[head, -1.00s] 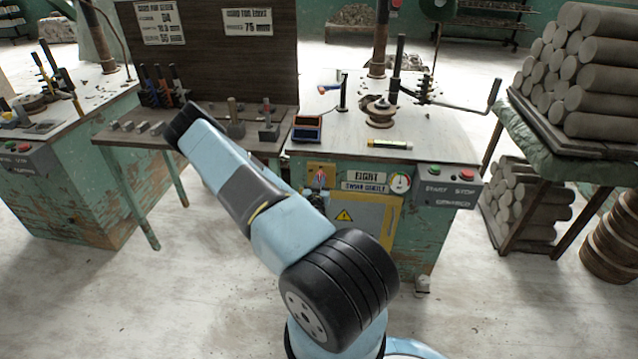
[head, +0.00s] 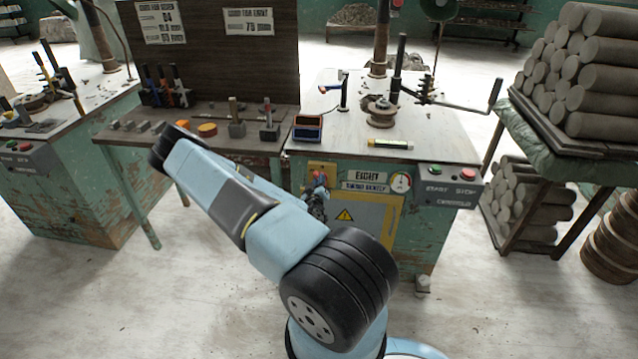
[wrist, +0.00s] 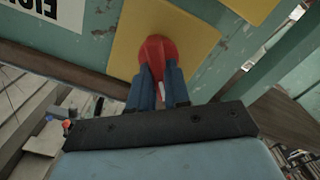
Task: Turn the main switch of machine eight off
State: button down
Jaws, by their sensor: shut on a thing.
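Machine eight is the green cabinet with the "EIGHT" label (head: 367,177) on its front. Its main switch is a red handle on a yellow plate (head: 326,167), left of the label. In the wrist view the red handle (wrist: 157,52) stands out from the yellow plate (wrist: 190,40). My gripper (wrist: 159,80) is shut on the red handle, with its blue fingers on either side of it. In the head view my gripper (head: 317,187) is small and partly hidden by my arm. The lower part of the handle is hidden between the fingers.
A yellow warning panel (head: 345,216) lies just below the switch. A round gauge (head: 400,182) and a start/stop box (head: 447,184) are to the right. A bench (head: 200,137) with tools stands at the left. Stacked clay logs (head: 600,70) stand at the right.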

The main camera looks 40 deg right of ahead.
jog(key=n, duration=0.7)
jog(key=f+n, duration=0.1)
jog(key=n, duration=0.2)
jog(key=shift+w+a+n, duration=0.25)
jog(key=shift+n, duration=0.05)
jog(key=shift+f+n, duration=0.15)
jog(key=shift+n, duration=0.15)
jog(key=c, duration=1.1)
grip_release()
jog(key=shift+s, duration=0.1)
jog(key=v, duration=1.3)
jog(key=shift+s+a, duration=0.2)
jog(key=shift+s, duration=0.05)
